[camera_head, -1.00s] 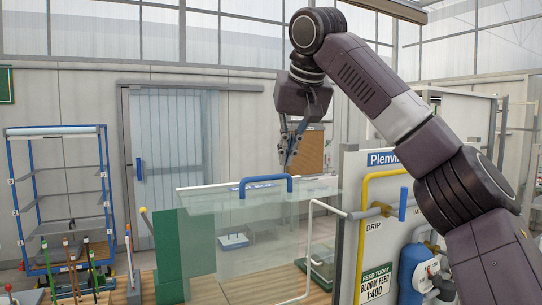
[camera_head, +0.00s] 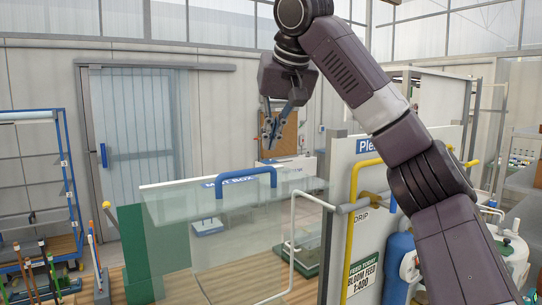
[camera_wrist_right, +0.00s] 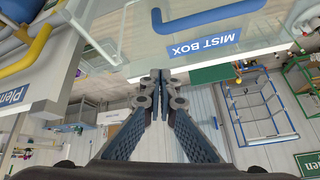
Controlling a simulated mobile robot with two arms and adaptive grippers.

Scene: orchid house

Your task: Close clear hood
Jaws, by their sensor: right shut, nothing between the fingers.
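The clear hood (camera_head: 165,208) is a see-through pane with a blue arched handle (camera_head: 246,172) on it. It lies roughly level above the clear-walled mist box (camera_head: 225,250); whether its edges meet the box I cannot tell. The blue MIST BOX label (camera_wrist_right: 195,36) shows upside down in the right wrist view, with part of the handle (camera_wrist_right: 205,14) beyond it. My right gripper (camera_head: 268,147) is shut and empty, above the handle and apart from it in the head view. Its closed fingertips (camera_wrist_right: 160,75) also show in the right wrist view. My left gripper is out of view.
A white panel (camera_head: 400,170) with a yellow pipe (camera_head: 352,215) and a blue tank (camera_head: 396,265) stands right of the box. A blue shelf rack (camera_head: 70,185) and tool handles stand at the far left.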

